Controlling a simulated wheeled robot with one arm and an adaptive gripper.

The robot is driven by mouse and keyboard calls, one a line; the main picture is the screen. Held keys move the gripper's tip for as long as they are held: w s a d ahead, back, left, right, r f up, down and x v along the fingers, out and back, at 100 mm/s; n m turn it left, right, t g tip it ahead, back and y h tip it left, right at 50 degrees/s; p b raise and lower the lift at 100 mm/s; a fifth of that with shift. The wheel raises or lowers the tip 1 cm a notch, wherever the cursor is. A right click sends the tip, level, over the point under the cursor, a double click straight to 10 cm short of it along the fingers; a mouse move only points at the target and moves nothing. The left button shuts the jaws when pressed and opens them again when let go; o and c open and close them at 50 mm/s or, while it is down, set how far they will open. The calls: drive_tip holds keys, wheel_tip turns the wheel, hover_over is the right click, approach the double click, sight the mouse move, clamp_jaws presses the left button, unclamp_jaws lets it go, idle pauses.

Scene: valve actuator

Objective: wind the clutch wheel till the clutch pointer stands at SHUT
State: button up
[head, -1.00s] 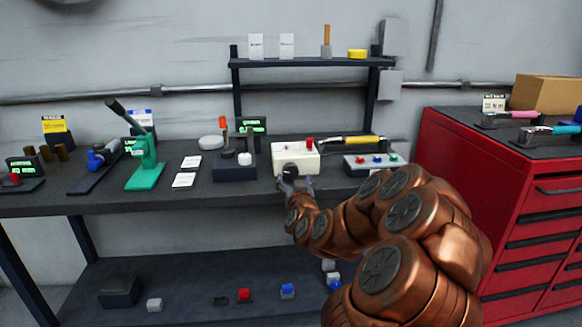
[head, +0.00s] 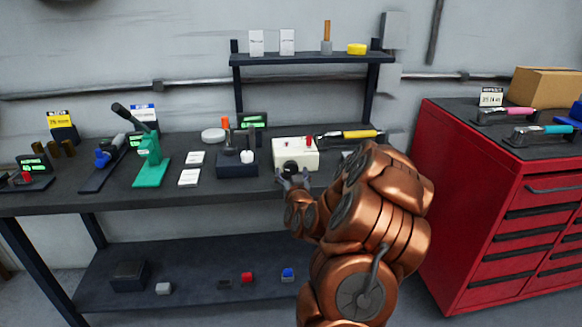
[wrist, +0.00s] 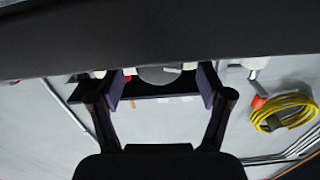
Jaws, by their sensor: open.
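A cream box (head: 296,152) stands near the front edge of the bench, with a dark round wheel (head: 290,167) on its front and a red part (head: 309,141) on top. I cannot make out a pointer or the word SHUT. My gripper (head: 292,181) is right at the front of the box, by the wheel. In the wrist view my gripper (wrist: 161,88) is open, its two fingers spread apart. A grey round face (wrist: 159,75) shows between them, with a gap on each side. Whether the fingers touch the wheel is hidden in the head view.
A dark box with a white knob (head: 247,157) stands left of the cream box. A yellow-handled tool (head: 350,135) lies behind at right. A green lever press (head: 148,160) is further left. A red drawer cabinet (head: 500,200) stands to the right.

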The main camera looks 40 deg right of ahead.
drive_tip(key=shift+w+d, duration=0.4)
drive_tip(key=shift+w, duration=0.15)
drive_tip(key=shift+c, duration=0.4)
drive_tip(key=c, duration=1.1)
